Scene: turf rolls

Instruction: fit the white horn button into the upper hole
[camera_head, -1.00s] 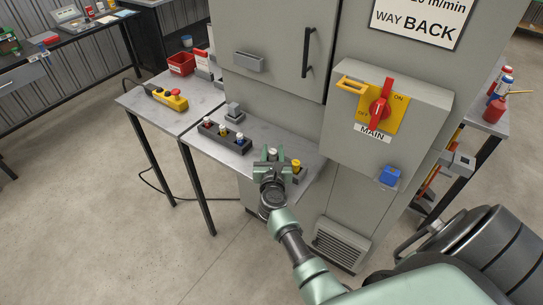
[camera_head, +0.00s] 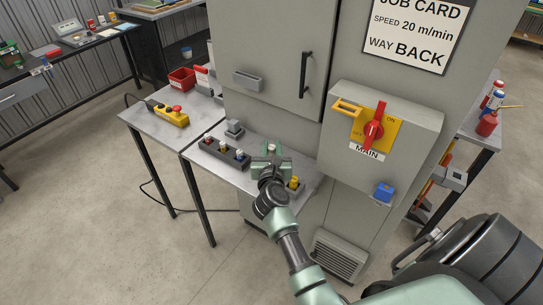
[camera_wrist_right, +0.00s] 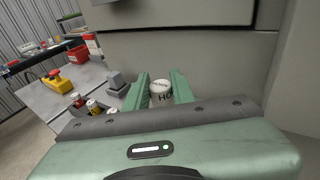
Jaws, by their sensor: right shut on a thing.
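The white horn button (camera_head: 271,148) is held up between the fingers of my right gripper (camera_head: 270,161), above the narrow bench by the cabinet. In the right wrist view the button (camera_wrist_right: 160,86) sits between the two green fingers, its round pale top facing up with small dark print. My right gripper is shut on it. A yellow control box (camera_head: 172,115) with a red button lies on the bench to the left; I cannot make out an upper hole on it. My left gripper is not in view.
A dark rack (camera_head: 222,151) with several coloured buttons stands left of my gripper. A yellow button (camera_head: 294,182) is close on the right. A grey block (camera_head: 233,129) stands behind the rack. The cabinet with its red main switch (camera_head: 373,132) rises behind. A red bin (camera_head: 182,79) stands farther back.

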